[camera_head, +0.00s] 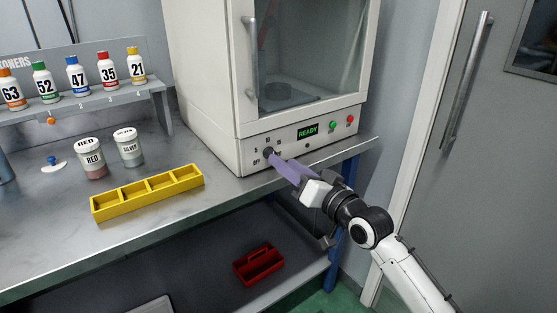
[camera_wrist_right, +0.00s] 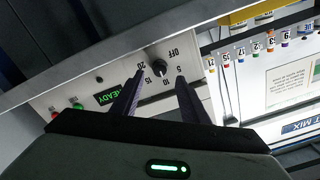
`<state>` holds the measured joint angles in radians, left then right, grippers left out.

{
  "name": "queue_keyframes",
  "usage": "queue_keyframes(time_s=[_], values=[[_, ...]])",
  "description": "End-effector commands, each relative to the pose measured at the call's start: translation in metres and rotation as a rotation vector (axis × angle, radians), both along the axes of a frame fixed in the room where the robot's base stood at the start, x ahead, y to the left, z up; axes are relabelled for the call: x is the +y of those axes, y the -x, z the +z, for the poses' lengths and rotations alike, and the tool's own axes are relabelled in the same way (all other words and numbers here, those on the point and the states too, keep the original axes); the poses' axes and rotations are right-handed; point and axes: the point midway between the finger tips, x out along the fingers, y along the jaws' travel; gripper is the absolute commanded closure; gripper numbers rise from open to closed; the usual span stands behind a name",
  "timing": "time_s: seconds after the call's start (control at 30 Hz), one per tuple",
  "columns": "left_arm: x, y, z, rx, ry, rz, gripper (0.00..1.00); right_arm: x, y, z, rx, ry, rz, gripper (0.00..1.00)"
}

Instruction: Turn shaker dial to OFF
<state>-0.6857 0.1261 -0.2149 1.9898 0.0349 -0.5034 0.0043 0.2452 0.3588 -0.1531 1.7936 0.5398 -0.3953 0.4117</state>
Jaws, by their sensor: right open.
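The shaker (camera_head: 200,90) is a white cabinet with a glass door and a front panel below it. Its dark round dial (camera_wrist_right: 158,68) sits on that panel among the marks OFF, 5, 10, 15 and 20. A light mark on the dial seems to point toward 10. My right gripper (camera_wrist_right: 160,76) is open, its two purple fingers on either side of the dial in the wrist view; contact cannot be told. In the head view my right gripper (camera_head: 275,158) reaches the panel and partly hides the dial. My left gripper is not in view.
The panel has a green READY display (camera_head: 307,131), a green button (camera_head: 333,125) and a red button (camera_head: 350,118). A yellow tray (camera_head: 148,194), jars and toner bottles stand to the left. A red caddy (camera_head: 258,265) sits on the lower shelf.

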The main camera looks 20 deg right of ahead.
Motion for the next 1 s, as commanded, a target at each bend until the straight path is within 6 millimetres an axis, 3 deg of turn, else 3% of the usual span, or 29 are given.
queue_keyframes(time_s=[0.23,0.6,0.83,1.0], values=[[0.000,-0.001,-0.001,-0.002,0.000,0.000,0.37,0.009,-0.032,0.000,0.000,0.000,-0.001,0.59],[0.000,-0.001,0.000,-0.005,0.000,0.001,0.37,0.011,-0.038,-0.001,0.001,0.001,0.000,0.59],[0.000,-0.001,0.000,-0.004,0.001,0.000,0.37,0.011,-0.038,-0.001,0.001,0.002,0.000,0.97],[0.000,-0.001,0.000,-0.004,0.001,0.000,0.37,0.011,-0.038,-0.001,0.000,0.006,0.000,1.00]])
